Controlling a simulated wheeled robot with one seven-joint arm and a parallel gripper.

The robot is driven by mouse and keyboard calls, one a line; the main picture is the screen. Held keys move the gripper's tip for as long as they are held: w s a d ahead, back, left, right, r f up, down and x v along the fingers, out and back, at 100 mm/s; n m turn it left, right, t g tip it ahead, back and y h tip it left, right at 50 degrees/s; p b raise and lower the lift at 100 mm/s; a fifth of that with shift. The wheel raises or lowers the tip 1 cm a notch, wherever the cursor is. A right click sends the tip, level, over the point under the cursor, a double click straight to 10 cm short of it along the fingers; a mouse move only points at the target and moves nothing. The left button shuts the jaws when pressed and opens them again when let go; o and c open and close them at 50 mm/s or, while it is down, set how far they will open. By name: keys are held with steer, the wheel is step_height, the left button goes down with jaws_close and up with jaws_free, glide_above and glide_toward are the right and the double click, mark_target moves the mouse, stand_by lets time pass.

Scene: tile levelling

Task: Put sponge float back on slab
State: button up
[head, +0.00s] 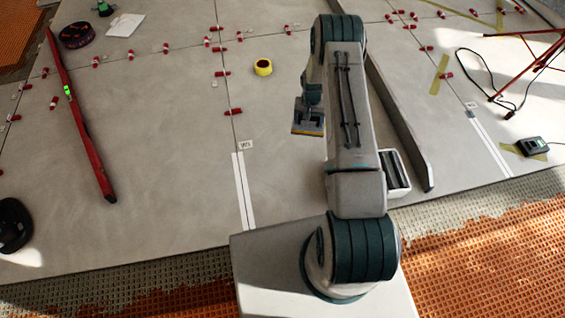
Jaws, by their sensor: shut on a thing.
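My gripper (310,112) is in the middle of the head view, in front of my arm. It is shut on the sponge float (307,131), which shows as a dark block with a thin orange-yellow layer along its lower edge. The float's handle and the fingertips are mostly hidden by the gripper. The float is over the pale grey slab (175,150). I cannot tell whether it touches the slab or hangs above it.
A red level (85,130) lies at left, a long grey bar (397,120) at right. A white-rimmed container (402,160) stands beside my arm. Red clips line the joints. Open slab lies between level and float.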

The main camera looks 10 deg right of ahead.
mark_target(309, 124)
steer(key=f, duration=0.1)
steer(key=f+b, duration=0.1)
steer(key=w+f, duration=0.1)
steer(key=shift+d+f+b, duration=0.2)
steer(key=shift+d+b, duration=0.2)
steer(key=a+f+b, duration=0.2)
steer(key=a+f, duration=0.1)
steer(key=s+a+f+b, duration=0.1)
steer(key=a+f+b, duration=0.1)
steer(key=a+f, duration=0.2)
steer(key=s+a+f+b, duration=0.1)
steer(key=a+f+b, duration=0.2)
steer(key=a+f, duration=0.1)
steer(key=shift+s+a, duration=0.1)
steer(key=shift+a, duration=0.05)
steer(key=shift+r, duration=0.1)
steer(key=o, duration=1.5)
steer(key=shift+c, duration=0.2)
